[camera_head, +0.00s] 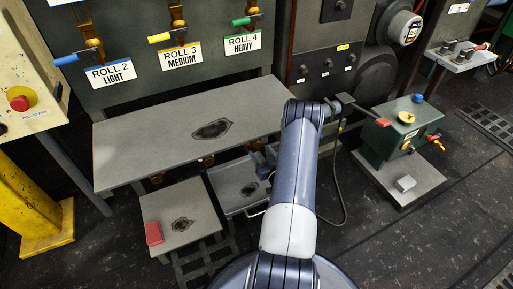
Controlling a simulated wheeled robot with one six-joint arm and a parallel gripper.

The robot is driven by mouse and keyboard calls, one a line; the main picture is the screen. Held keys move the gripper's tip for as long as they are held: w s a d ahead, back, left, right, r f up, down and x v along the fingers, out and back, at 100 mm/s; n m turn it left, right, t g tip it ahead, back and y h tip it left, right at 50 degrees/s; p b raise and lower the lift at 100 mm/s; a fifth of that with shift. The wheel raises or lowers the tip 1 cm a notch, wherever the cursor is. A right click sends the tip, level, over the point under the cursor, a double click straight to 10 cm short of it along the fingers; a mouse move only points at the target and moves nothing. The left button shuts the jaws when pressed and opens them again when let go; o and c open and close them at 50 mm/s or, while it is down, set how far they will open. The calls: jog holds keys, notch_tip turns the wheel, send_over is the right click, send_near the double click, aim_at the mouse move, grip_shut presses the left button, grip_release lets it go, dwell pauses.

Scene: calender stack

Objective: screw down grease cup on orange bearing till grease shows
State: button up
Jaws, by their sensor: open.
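My arm rises from the bottom centre to a bend at the upper middle. I cannot make out my gripper; it seems hidden behind the arm. On the grey machine wall, brass fittings carry handles: a blue one (66,60), a yellow one (159,38) and a green one (241,21). Small brass-coloured parts (156,180) peek out below the plate edge. I cannot tell which is the grease cup. No clearly orange bearing shows, and no fresh grease can be made out.
A wide grey plate (140,150) with a dark stain juts out below the signs. A lower plate (190,212) holds a red block (153,233); a tray (232,190) is beside it. A green box (400,130) stands right, a yellow post (35,200) left. Right foreground floor is clear.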

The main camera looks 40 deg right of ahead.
aim_at(257, 146)
jog(key=shift+b+x, duration=0.35)
jog(key=shift+x, duration=1.85)
jog(key=c, duration=1)
jog(key=shift+m, duration=0.3)
jog(key=m+b, duration=0.2)
jog(key=m, duration=0.1)
jog(key=shift+m+b, duration=0.8)
jog(key=shift+m, duration=1.3)
